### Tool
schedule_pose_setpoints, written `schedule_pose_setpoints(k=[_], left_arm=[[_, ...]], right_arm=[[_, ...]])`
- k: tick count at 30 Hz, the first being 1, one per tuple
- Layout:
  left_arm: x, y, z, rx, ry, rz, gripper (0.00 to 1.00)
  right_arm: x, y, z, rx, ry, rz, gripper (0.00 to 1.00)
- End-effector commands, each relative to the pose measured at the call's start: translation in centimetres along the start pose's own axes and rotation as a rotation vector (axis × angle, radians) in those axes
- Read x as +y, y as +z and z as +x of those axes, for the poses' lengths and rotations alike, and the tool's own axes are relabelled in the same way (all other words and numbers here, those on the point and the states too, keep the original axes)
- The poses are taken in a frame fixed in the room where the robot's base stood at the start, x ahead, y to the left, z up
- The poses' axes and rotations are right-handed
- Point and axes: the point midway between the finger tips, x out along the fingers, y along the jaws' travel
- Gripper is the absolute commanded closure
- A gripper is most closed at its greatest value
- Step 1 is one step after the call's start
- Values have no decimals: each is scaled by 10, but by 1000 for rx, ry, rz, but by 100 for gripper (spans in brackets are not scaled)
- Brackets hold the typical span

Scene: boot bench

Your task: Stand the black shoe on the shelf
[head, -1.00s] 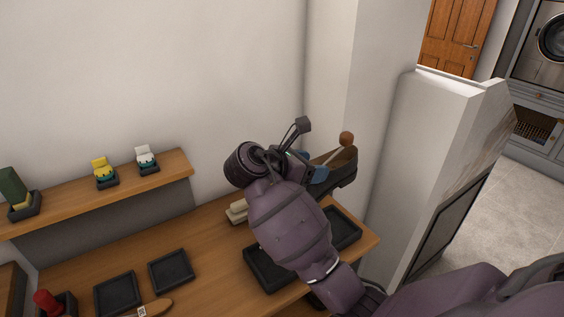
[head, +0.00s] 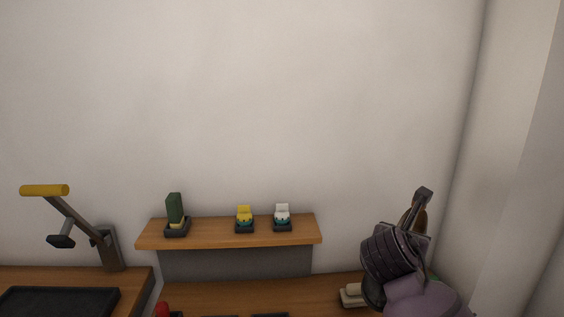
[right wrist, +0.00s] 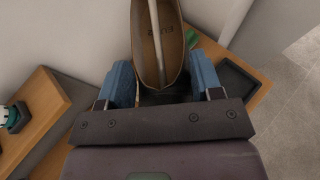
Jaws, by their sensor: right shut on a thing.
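The shoe (right wrist: 174,50) sits between the blue fingers of my right gripper (right wrist: 160,84) in the right wrist view. Its brown inside and a pale rod within it face the camera, and its far end is cut off by the top edge. In the head view my right wrist hides most of the shoe; a small brown part (head: 422,222) shows behind it. The wooden shelf (head: 205,240) is on the wall, left of my right arm, clearly apart from the shoe. My left gripper is out of view.
On the shelf stand a green item (head: 175,208), a yellow item (head: 244,214) and a white item (head: 282,212) in dark holders. The shelf's right end looks bare. A cream block (head: 352,296) lies on the bench beside my wrist. A yellow-handled lever (head: 45,190) stands left.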

Motion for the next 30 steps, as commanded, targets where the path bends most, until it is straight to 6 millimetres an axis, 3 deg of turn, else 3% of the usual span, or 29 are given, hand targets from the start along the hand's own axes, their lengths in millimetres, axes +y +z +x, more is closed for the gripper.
schedule_pose_setpoints(k=[5, 12, 21, 30], left_arm=[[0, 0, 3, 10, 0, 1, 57], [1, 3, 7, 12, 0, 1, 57], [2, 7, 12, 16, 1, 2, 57], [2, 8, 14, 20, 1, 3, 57]], right_arm=[[18, -22, -19, -6, 234, -103, 94], [24, -75, -46, 0, 485, -208, 93], [-4, -144, -57, 4, 606, -254, 93], [-25, -168, -48, 0, 601, -248, 94]])
